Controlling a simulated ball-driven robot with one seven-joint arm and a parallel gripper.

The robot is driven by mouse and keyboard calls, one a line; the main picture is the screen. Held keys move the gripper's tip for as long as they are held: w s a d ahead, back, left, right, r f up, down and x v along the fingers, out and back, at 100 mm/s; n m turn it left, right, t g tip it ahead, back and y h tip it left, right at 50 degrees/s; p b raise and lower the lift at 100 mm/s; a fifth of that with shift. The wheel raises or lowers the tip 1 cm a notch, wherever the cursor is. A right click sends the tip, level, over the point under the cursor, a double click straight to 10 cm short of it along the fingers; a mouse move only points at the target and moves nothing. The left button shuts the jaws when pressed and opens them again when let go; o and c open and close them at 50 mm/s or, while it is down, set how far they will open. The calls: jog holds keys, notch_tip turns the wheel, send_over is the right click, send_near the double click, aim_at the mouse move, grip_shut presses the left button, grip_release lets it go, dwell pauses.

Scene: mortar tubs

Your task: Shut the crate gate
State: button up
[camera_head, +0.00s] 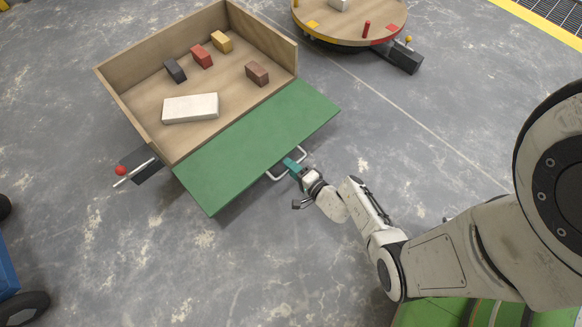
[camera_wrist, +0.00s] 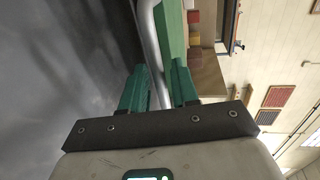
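The wooden crate (camera_head: 120,103) stands at the upper left of the head view. Its green gate (camera_head: 255,143) is folded down and open, sloping out from the crate's lower right side. A metal bar handle (camera_head: 278,176) sits on the gate's outer edge. My gripper (camera_head: 291,164) is at this handle, with its teal fingers on it. In the wrist view the handle (camera_wrist: 150,38) runs between the two fingers of my gripper (camera_wrist: 160,72), which are close together around it. The green gate edge (camera_wrist: 174,35) shows just right of the bar.
Several small blocks and a white block (camera_head: 190,108) lie inside the crate. A dark box with a red-knobbed lever (camera_head: 142,166) is beside the crate's left corner. A round turntable (camera_head: 350,22) stands at the top. Grey floor below the gate is clear.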

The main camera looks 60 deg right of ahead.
jog(key=shift+w, duration=0.2)
grip_shut()
dwell(0.5)
